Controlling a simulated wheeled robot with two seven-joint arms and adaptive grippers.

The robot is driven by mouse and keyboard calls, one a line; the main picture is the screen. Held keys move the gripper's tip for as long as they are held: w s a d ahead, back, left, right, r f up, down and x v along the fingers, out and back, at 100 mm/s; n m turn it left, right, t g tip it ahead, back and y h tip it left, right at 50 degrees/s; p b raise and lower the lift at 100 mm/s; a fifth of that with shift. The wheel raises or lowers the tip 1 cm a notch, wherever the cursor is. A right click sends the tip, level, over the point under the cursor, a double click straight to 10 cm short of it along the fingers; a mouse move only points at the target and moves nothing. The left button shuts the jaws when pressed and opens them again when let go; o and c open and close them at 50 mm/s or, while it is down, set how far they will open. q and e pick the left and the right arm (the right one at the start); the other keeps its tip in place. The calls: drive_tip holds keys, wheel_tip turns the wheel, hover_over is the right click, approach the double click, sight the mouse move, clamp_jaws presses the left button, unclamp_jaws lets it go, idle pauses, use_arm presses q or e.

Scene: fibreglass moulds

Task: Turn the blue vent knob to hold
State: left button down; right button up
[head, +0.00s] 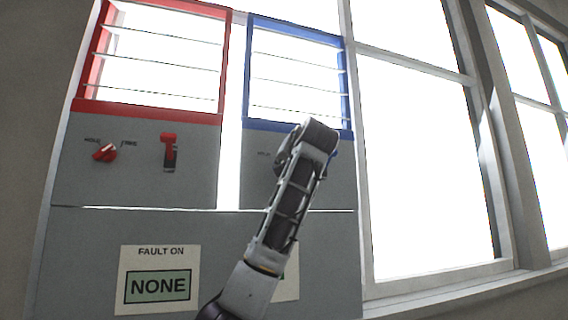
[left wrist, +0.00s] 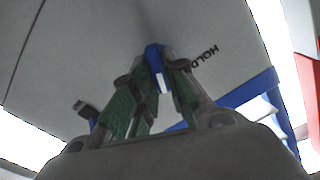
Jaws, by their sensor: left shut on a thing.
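The blue vent knob (left wrist: 153,55) is on the grey panel, between the fingertips of my left gripper (left wrist: 157,62) in the left wrist view. The fingers are shut on it. A white mark shows on the knob's side. The printed word HOLD (left wrist: 203,63) is beside the knob, to the right in this view. I cannot tell whether the knob points at it. In the head view my left arm reaches to the panel under the blue-framed vent (head: 298,75) and hides the knob. My right gripper is not in view.
On the left are a red-framed vent (head: 150,112), a red knob (head: 105,152) and a red lever (head: 169,150). Below is a sign reading FAULT ON NONE (head: 158,280). My arm partly covers another sign (head: 288,278). A large window (head: 428,150) is to the right.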

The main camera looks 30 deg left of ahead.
use_arm(q)
drive_tip(key=shift+s+a+f+n+p, duration=0.1)
drive_tip(key=shift+n+p, duration=0.55)
drive_tip(key=shift+n, duration=2.85)
drive_tip(key=shift+s+a+f+n+p, duration=0.1)
drive_tip(key=shift+n+p, duration=0.55)
drive_tip(key=shift+n, duration=2.85)
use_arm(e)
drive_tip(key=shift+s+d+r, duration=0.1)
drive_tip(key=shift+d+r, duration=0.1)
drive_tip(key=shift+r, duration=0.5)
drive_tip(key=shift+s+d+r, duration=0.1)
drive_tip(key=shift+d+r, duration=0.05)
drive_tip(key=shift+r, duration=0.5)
use_arm(q)
drive_tip(key=c, duration=1.4)
unclamp_jaws()
drive_tip(key=shift+c, duration=0.2)
drive_tip(key=shift+r, duration=0.1)
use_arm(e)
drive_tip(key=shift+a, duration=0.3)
